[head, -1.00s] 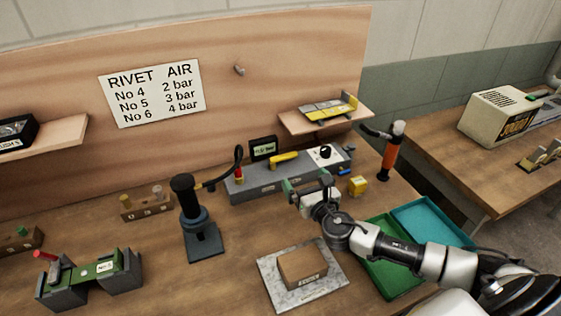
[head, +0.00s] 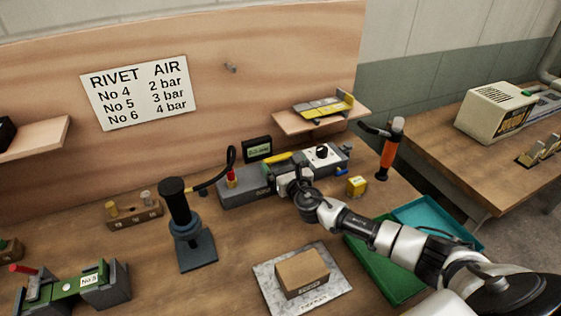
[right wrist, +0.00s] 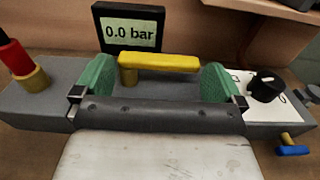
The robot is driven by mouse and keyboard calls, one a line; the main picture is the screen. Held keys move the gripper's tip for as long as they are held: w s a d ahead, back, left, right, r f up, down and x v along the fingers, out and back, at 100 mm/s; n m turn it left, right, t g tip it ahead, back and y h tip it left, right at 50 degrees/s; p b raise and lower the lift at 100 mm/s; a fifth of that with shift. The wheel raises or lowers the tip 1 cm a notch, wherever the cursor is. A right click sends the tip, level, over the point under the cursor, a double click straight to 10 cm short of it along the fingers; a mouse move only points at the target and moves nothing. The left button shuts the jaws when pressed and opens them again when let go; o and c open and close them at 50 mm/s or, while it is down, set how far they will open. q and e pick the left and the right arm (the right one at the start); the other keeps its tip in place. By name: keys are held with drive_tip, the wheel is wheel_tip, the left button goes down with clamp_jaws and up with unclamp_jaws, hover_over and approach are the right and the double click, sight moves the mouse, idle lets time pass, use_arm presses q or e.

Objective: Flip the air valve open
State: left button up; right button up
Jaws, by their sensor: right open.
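The grey air block (head: 236,194) stands at the back of the bench. Its yellow lever (right wrist: 160,62) lies lengthwise along the top; in the head view the lever (head: 275,160) is partly visible behind my gripper. My right gripper (right wrist: 157,84) is open over the block, its green fingers apart near the two ends of the lever. I cannot tell whether they touch it. In the head view the right gripper (head: 284,174) covers the middle of the block. The gauge (right wrist: 129,33) behind reads 0.0 bar. My left gripper is not in view.
A black knob (right wrist: 266,86) on a white dial and a small blue lever (right wrist: 292,150) are at the block's right end. A red-and-yellow fitting (right wrist: 21,65) is at its left.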

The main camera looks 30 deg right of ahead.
drive_tip(key=shift+w, duration=0.7)
drive_tip(key=shift+c, duration=0.5)
drive_tip(key=c, duration=0.8)
drive_tip(key=shift+o, duration=0.2)
drive_tip(key=h, duration=0.1)
drive_tip(key=m+h+p, duration=0.1)
drive_tip(key=p, duration=0.1)
drive_tip(key=shift+s+a+r+m+h, duration=0.25)
drive_tip(key=shift+r+m+h, duration=0.05)
drive_tip(key=shift+m+h, duration=0.1)
drive_tip(key=shift+s+a+f+m+g+h+p, duration=0.1)
drive_tip(key=shift+m+g+h+p, duration=0.2)
drive_tip(key=shift+m+h+p, duration=0.25)
drive_tip(key=shift+s+a+f+m+g+h, duration=0.15)
drive_tip(key=shift+m+g+h, duration=0.2)
drive_tip(key=shift+h, duration=0.4)
drive_tip(key=shift+s+d+m+g+h, duration=0.1)
drive_tip(key=shift+m+g+h, duration=0.25)
drive_tip(key=shift+h, duration=0.35)
drive_tip(key=o, duration=0.9)
drive_tip(key=shift+c, duration=0.2)
